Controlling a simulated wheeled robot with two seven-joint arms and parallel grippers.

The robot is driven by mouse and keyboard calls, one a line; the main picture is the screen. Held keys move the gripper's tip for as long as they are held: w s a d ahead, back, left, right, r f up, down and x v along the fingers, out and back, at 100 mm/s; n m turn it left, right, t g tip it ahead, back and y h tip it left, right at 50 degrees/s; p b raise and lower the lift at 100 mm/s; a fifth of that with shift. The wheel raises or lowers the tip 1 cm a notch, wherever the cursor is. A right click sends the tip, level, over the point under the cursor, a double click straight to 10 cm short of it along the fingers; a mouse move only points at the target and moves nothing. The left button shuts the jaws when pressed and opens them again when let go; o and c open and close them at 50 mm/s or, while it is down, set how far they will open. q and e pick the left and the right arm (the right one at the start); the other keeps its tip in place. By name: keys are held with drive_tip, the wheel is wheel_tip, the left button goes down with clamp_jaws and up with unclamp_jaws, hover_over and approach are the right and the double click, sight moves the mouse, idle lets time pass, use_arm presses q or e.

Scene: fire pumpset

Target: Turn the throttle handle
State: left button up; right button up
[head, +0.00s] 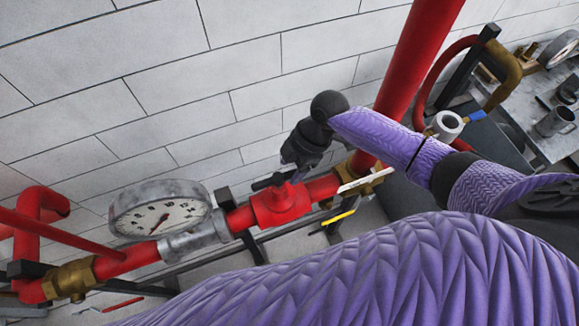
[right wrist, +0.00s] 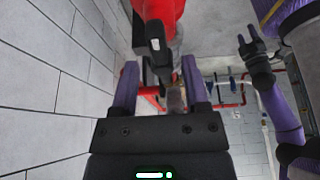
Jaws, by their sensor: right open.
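The red throttle valve (head: 278,205) sits in the horizontal red pipe, right of the gauge. Its dark handle (head: 270,182) is on top, partly hidden by my gripper. In the right wrist view the black handle (right wrist: 155,42) stands in front of the red valve body (right wrist: 160,8). My right gripper (head: 296,165) points down just above the valve. In its wrist view its two purple fingers (right wrist: 160,78) are apart, with the handle ahead of the gap; contact cannot be made out. My left gripper (right wrist: 250,48) shows small in the right wrist view, fingers apart and empty.
A round pressure gauge (head: 160,208) stands left of the valve. A thick red pipe (head: 416,65) rises close to my right forearm. A white brick wall (head: 150,60) is behind. A workbench with a mug (head: 556,121) is at the far right.

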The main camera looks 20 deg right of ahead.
drive_tip(key=shift+x, duration=0.8)
clamp_jaws()
drive_tip(key=shift+w+f+n+b, duration=0.1)
drive_tip(key=shift+w+n+b, duration=0.1)
drive_tip(key=shift+n+b, duration=0.6)
drive_tip(key=shift+w+a+n+g+b, duration=0.1)
drive_tip(key=shift+w+n+g+b, duration=0.2)
drive_tip(key=shift+n+g+b, duration=0.65)
drive_tip(key=shift+w+a+n+g+h+b, duration=0.2)
drive_tip(key=shift+n+g+h+b, duration=0.15)
drive_tip(key=shift+n+b, duration=0.85)
drive_tip(key=shift+w+a+n+g+h+b, duration=0.15)
drive_tip(key=shift+n+h+b, duration=0.3)
drive_tip(key=shift+n+b, duration=0.75)
drive_tip(key=shift+w+n, duration=0.1)
drive_tip(key=shift+n, duration=0.25)
